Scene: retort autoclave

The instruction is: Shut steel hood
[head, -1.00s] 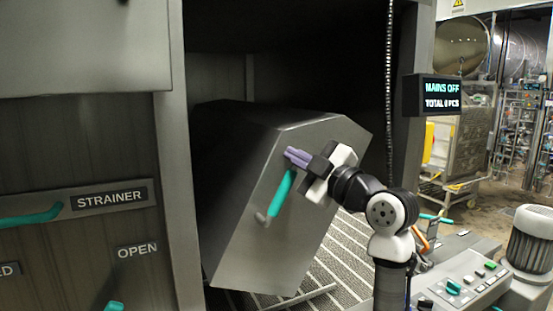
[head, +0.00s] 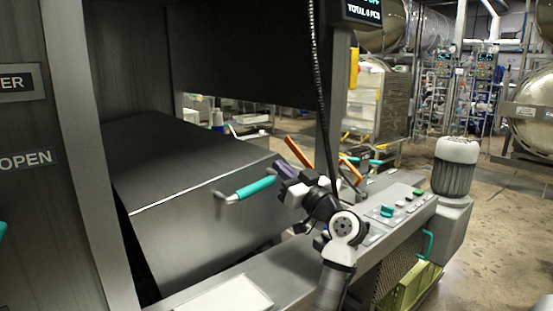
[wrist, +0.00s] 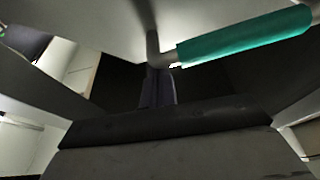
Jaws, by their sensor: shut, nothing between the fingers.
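The steel hood (head: 200,232) is a large grey angular cover at the left of the head view, low within the dark machine frame. A teal bar handle (head: 254,187) on grey brackets is fixed to its face. My gripper (head: 283,167) is at the right end of this handle, its purple fingers closed with nothing between them. In the wrist view the handle (wrist: 245,40) crosses the upper right, and the closed fingers (wrist: 158,85) are just below its grey bracket. I cannot tell whether they touch it.
A control panel (head: 385,217) with buttons and a grey motor (head: 455,165) stand to the right. A steel frame post (head: 75,150) stands at the left. Open floor (head: 500,220) lies at the far right.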

